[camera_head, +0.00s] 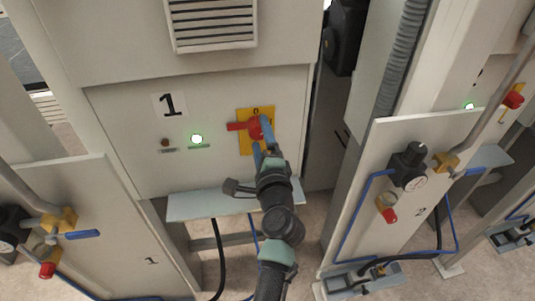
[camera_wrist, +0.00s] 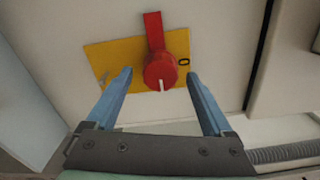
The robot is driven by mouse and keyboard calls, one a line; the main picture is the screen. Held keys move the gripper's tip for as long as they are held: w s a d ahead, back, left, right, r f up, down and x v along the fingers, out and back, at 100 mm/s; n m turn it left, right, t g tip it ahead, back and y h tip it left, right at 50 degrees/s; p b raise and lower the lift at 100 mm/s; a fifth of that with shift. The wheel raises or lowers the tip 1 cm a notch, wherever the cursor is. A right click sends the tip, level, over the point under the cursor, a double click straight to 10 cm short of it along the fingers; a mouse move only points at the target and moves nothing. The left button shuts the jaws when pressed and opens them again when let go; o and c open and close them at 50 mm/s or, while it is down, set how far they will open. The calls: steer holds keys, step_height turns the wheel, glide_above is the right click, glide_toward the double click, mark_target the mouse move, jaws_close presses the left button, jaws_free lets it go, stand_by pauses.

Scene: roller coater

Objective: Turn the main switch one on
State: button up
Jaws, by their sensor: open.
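The main switch of unit 1 is a red rotary knob (camera_head: 254,128) on a yellow plate (camera_head: 244,143), on the cabinet front marked "1". Its red bar points left in the head view. In the wrist view the red knob (camera_wrist: 155,67) has its bar pointing up and a white line at its lower edge. A "0" shows on the yellow plate (camera_wrist: 108,57) to the right of the knob; another mark is partly behind the left finger. My gripper (camera_head: 262,142) is open, its blue fingers on either side of the knob in the wrist view (camera_wrist: 160,76). Contact cannot be told.
A green lamp (camera_head: 197,139) is lit and a dark red lamp (camera_head: 165,142) sits left of it. A pale shelf (camera_head: 205,204) juts out below the panel. A valve panel (camera_head: 375,190) marked "2" stands to the right, another (camera_head: 125,235) at lower left.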

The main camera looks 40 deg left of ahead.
steer(key=b+v, duration=0.2)
steer(key=v, duration=0.8)
steer(key=shift+s+d, duration=0.2)
steer(key=w+d+r+n+t+h, duration=0.15)
steer(key=d+r, duration=0.25)
steer(key=r, duration=0.4)
steer(key=w+d+r+n+t+h, duration=0.1)
steer(key=w+d+r+n+t, duration=0.15)
steer(key=r, duration=0.45)
steer(key=w+d+r+n+t+h, duration=0.1)
steer(key=d+r+n+t, duration=0.25)
steer(key=r, duration=0.45)
steer(key=s+d+r+n+t+h, duration=0.1)
steer(key=s+d+r+t+h, duration=0.3)
steer(key=d+r, duration=0.4)
steer(key=s+d+r+n+t+h, duration=0.2)
steer(key=s+d+r+t+h, duration=0.2)
steer(key=r, duration=0.9)
steer(key=s+d+h, duration=0.2)
steer(key=s+d, duration=0.1)
steer(key=d, duration=0.1)
